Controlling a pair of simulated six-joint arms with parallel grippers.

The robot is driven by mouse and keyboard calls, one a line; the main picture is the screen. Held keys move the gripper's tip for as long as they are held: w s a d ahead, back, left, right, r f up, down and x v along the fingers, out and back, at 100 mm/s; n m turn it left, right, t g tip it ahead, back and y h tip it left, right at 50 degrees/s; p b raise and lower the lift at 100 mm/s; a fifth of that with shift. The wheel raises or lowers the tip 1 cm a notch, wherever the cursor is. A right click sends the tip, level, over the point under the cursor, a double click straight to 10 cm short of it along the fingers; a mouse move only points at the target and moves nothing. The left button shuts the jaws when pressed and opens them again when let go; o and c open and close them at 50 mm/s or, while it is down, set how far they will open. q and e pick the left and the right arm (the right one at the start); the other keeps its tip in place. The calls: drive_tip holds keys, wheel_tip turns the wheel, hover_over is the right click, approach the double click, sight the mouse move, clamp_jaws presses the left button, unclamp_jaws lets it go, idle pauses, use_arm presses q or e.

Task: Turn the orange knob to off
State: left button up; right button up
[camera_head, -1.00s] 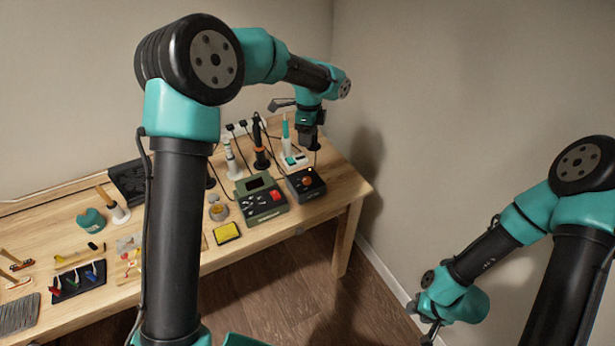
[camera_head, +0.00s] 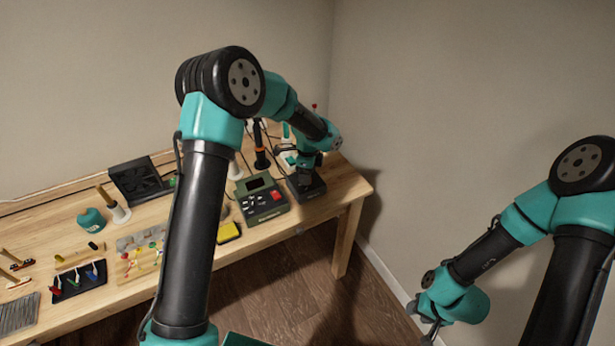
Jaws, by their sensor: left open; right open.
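The small black box (camera_head: 313,191) that carries the orange knob stands near the right end of the wooden bench. The knob itself is hidden behind my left gripper. My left gripper (camera_head: 304,178) reaches down over the box top with its fingers at the knob's place. The fingers are small and dark here, and I cannot tell whether they touch the knob. My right gripper (camera_head: 431,326) hangs open at the lower right, well away from the bench, partly seen.
A yellow sponge (camera_head: 228,232) lies in front. A black fan unit (camera_head: 140,180) stands at the back. The bench's right end is clear.

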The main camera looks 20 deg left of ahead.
use_arm(q)
drive_tip(key=shift+f, duration=0.85)
drive_tip(key=shift+c, duration=0.2)
drive_tip(key=c, duration=0.9)
